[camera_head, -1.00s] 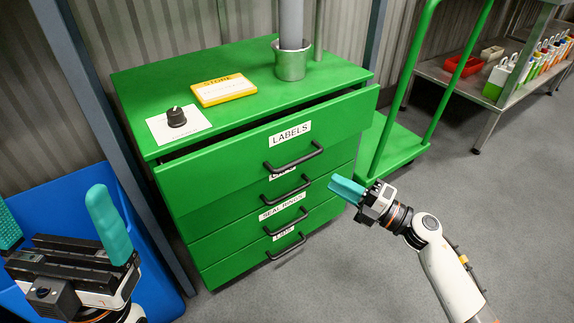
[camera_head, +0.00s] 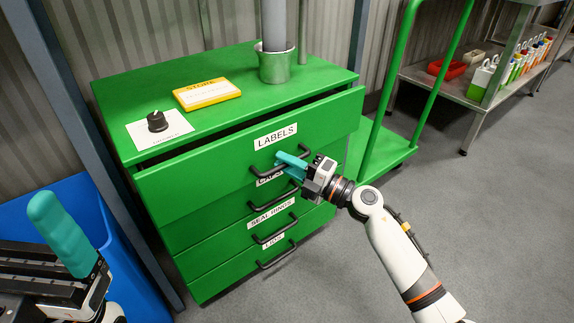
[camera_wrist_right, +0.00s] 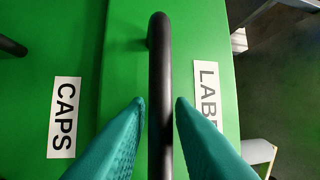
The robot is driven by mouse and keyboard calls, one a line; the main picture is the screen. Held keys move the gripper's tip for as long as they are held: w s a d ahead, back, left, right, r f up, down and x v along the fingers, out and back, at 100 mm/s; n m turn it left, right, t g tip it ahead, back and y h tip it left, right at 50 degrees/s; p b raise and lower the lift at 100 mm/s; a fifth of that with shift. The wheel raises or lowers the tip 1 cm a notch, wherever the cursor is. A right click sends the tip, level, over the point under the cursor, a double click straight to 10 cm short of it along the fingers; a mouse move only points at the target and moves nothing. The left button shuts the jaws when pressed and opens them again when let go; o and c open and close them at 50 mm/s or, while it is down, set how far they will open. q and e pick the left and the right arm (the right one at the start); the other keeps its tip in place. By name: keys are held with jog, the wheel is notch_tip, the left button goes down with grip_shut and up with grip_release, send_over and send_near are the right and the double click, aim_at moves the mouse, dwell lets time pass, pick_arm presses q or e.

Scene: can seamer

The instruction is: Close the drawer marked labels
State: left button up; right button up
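The labels drawer (camera_head: 225,163) is the top drawer of the green cabinet and stands partly pulled out, with a dark gap behind its front. Its black bar handle (camera_head: 303,149) also runs down the middle of the right wrist view (camera_wrist_right: 160,60). My right gripper (camera_head: 290,163) is at this handle. In the right wrist view its teal fingers (camera_wrist_right: 159,105) lie one on each side of the bar, with a small gap to it; it is open. My left gripper (camera_head: 62,235) is at the lower left, away from the cabinet; one finger shows far out on its rail, the other is out of frame.
The caps, seal rings (camera_head: 271,213) and lids drawers below look shut. A knob (camera_head: 157,121), a yellow sign (camera_head: 207,93) and a metal cup with a grey post stand on the cabinet. A blue bin (camera_head: 120,260) is at left, a green trolley (camera_head: 390,150) at right.

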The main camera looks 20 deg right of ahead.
grip_shut()
jog(key=w, duration=0.1)
jog(key=w+a, duration=0.1)
jog(key=w, duration=0.1)
jog(key=shift+w+a+r, duration=0.1)
jog(key=shift+w, duration=0.2)
jog(key=shift+c, duration=0.3)
grip_release()
jog(key=shift+o, duration=0.3)
